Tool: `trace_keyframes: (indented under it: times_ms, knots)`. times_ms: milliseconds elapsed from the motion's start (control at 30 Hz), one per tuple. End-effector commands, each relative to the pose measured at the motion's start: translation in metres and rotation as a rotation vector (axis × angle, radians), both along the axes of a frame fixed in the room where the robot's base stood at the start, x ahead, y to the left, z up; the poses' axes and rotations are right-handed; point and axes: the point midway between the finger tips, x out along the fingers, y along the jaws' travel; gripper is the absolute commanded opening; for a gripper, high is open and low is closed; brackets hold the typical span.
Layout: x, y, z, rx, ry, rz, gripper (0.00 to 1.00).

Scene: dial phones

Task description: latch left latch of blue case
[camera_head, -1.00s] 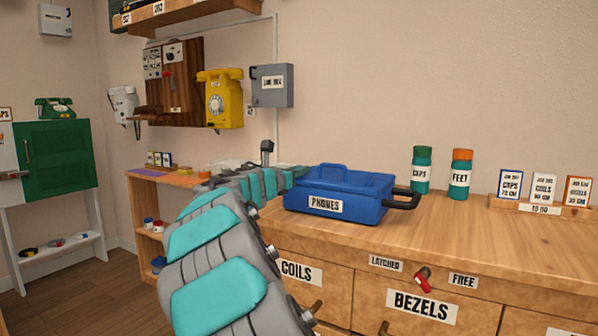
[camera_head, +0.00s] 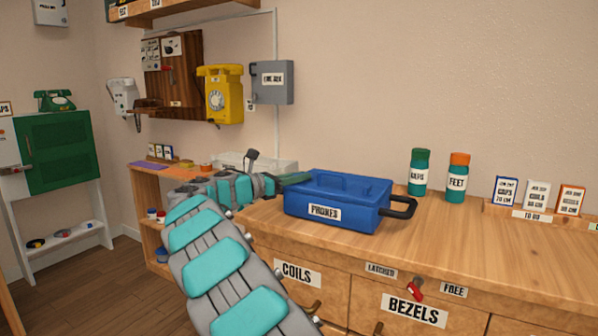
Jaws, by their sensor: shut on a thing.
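The blue case (camera_head: 337,203), labelled PHONES, stands on the wooden counter with its lid down and a dark handle (camera_head: 402,208) at its right end. My arm reaches from the bottom of the view to the case's left side. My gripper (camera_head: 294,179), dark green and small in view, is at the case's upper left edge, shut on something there. The left latch is hidden by the gripper and the case's side, so its position cannot be told.
Two bottles, CAPS (camera_head: 419,172) and FEET (camera_head: 457,178), stand behind the case to the right. Small cards (camera_head: 538,195) stand farther right. A clear box (camera_head: 255,161) is behind my arm. The counter's front right is bare.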

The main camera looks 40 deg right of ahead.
Motion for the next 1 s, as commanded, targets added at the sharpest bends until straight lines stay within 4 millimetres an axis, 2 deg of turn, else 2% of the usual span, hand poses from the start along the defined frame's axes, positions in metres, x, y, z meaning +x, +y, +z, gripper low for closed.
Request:
trace_keyframes:
  times_ms: [400, 1000]
  knots:
    - [0.001, 0.0001, -0.0024, 0.003, -0.002, -0.176, 0.0]
    - [-0.0002, -0.0003, -0.0008, 0.002, -0.003, -0.316, 0.0]
